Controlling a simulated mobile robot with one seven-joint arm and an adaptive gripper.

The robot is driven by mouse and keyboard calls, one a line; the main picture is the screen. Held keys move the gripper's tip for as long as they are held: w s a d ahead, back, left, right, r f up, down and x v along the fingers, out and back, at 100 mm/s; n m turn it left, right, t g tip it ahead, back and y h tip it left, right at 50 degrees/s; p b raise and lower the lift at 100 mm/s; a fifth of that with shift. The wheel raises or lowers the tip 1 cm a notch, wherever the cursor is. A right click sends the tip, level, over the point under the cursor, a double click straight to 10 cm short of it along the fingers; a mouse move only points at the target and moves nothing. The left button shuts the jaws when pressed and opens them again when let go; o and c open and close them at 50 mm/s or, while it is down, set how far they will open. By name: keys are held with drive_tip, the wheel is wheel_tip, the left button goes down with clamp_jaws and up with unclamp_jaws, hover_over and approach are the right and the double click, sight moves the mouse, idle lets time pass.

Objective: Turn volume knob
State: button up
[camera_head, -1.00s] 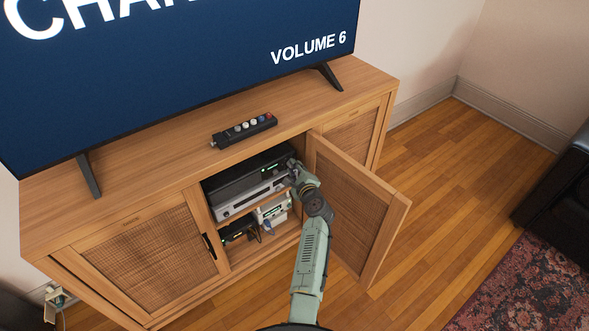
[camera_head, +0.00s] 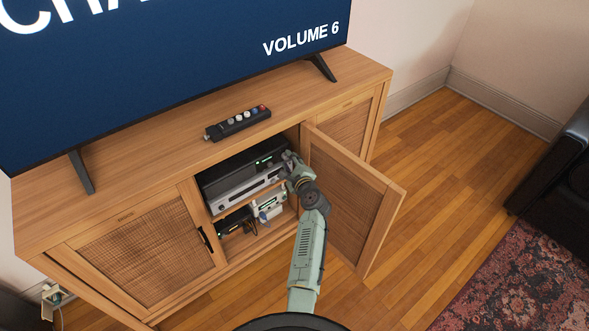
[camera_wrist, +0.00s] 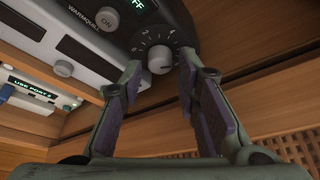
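The volume knob (camera_wrist: 159,60) is a small round grey knob with a numbered dial around it, on the dark front of an audio unit (camera_head: 240,169) inside the open cabinet. My gripper (camera_wrist: 160,71) is open, with one fingertip on each side of the knob in the wrist view. A gap shows between the knob and at least the left finger; contact on the right is unclear. In the head view my gripper (camera_head: 289,162) is at the unit's right end and hides the knob. The TV screen (camera_head: 180,65) reads "VOLUME 6".
The cabinet door (camera_head: 350,195) stands open just right of my arm. A silver-fronted panel (camera_head: 240,193) and smaller devices on the shelf (camera_head: 268,207) sit below. A remote (camera_head: 238,123) lies on the cabinet top. A dark sofa and rug are at the right.

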drive_tip(key=v, duration=1.1)
drive_tip(key=shift+s+d, duration=0.1)
